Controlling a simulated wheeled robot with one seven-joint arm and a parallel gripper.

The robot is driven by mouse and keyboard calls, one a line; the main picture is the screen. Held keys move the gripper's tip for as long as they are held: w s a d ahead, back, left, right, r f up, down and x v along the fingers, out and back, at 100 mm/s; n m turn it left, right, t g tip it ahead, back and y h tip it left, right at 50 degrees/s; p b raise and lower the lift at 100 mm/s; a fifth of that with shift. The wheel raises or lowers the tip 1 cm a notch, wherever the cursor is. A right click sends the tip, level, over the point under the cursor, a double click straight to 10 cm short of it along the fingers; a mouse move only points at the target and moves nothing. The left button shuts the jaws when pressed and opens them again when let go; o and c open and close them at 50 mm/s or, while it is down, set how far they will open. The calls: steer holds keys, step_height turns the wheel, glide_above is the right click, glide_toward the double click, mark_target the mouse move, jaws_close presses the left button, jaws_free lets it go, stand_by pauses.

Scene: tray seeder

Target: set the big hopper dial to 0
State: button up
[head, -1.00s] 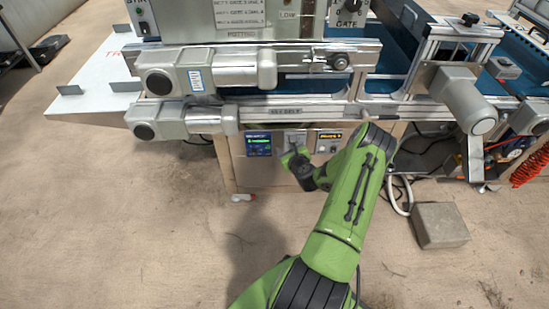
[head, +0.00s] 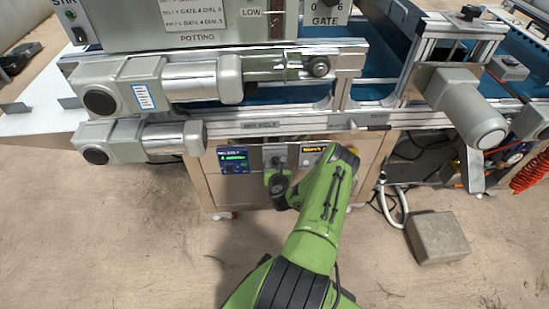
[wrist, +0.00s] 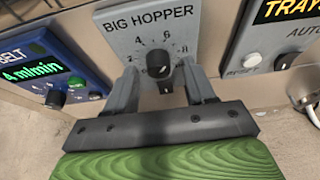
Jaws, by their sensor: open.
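In the wrist view the grey BIG HOPPER panel (wrist: 118,37) faces me, with a black round dial (wrist: 158,58) among printed numbers 2, 4, 6 and 8. A pale mark shows on the dial's lower face, but I cannot tell exactly which number it points to. My gripper (wrist: 159,72) is open, with one finger on each side of the dial's lower part. I cannot tell whether either finger touches it. In the head view my gripper (head: 278,187) is small, in front of the panel (head: 280,152) under the machine, and its fingers are hard to make out.
Left of the panel is a blue belt panel (wrist: 55,72) with a green display, knob and buttons. To the right is a TRAY panel (wrist: 285,45) with a white button and black switch. Grey motors (head: 125,138) overhang above. A grey block (head: 437,238) lies on the floor.

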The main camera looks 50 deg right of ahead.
steer(key=shift+w+d+f, duration=0.1)
steer(key=shift+w+d, duration=0.1)
steer(key=shift+a, duration=0.1)
jaws_close()
